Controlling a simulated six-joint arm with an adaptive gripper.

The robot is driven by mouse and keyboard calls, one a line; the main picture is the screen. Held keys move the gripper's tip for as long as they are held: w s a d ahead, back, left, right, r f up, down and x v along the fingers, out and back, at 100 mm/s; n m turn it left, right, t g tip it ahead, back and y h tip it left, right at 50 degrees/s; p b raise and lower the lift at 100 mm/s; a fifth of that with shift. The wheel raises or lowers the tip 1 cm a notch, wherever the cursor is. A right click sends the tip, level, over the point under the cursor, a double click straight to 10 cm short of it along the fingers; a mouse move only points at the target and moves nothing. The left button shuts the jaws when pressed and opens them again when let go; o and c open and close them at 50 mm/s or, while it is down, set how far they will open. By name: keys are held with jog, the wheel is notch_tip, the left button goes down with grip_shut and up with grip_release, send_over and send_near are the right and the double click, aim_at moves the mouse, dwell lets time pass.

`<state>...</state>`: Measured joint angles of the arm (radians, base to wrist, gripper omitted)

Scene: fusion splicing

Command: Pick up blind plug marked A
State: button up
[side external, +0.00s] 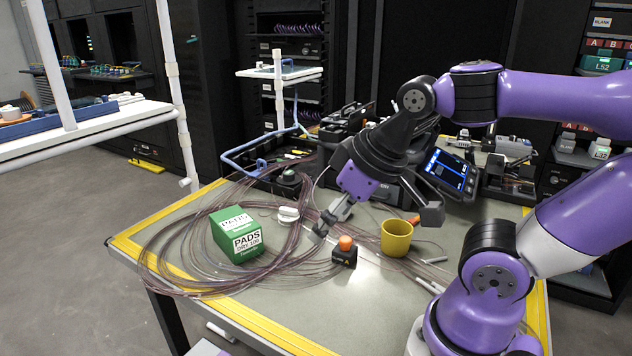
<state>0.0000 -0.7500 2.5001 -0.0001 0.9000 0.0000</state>
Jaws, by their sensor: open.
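The blind plug marked A (344,254) is a small black block with an orange knob on top and a yellow mark on its front. It stands upright on the table, just in front of the fibre coils. My gripper (374,225) is above and behind it, tilted. One finger (320,230) reaches down to the plug's upper left, and the other (432,214) is out to the right, past the yellow cup. The jaws are open, and nothing shows between them that they hold. Whether the finger touches the plug cannot be told.
A yellow cup (396,238) stands close to the plug's right. A green PADS box (236,235) sits to the left among loose fibre coils (180,250). A splicer with a lit screen (448,170) stands behind. The table's front (330,310) is mostly clear.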

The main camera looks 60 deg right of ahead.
jog(key=n+g+h, duration=0.6)
jog(key=n+h, duration=0.4)
jog(key=n, duration=0.4)
send_near(342, 252)
jog(key=f, duration=0.1)
jog(key=a+f, duration=0.1)
jog(key=shift+s+f, duration=0.2)
jog(key=shift+f, duration=0.05)
jog(key=n+h, duration=0.1)
jog(key=n, duration=0.1)
jog(key=f+n+h, duration=0.1)
jog(key=n+h, duration=0.1)
jog(key=shift+d+t, duration=0.25)
jog(key=shift+t, duration=0.05)
jog(key=shift+d, duration=0.2)
jog(key=x, duration=1)
jog(key=shift+d+r, duration=0.1)
jog(key=shift+r, duration=0.25)
jog(key=c, duration=1.3)
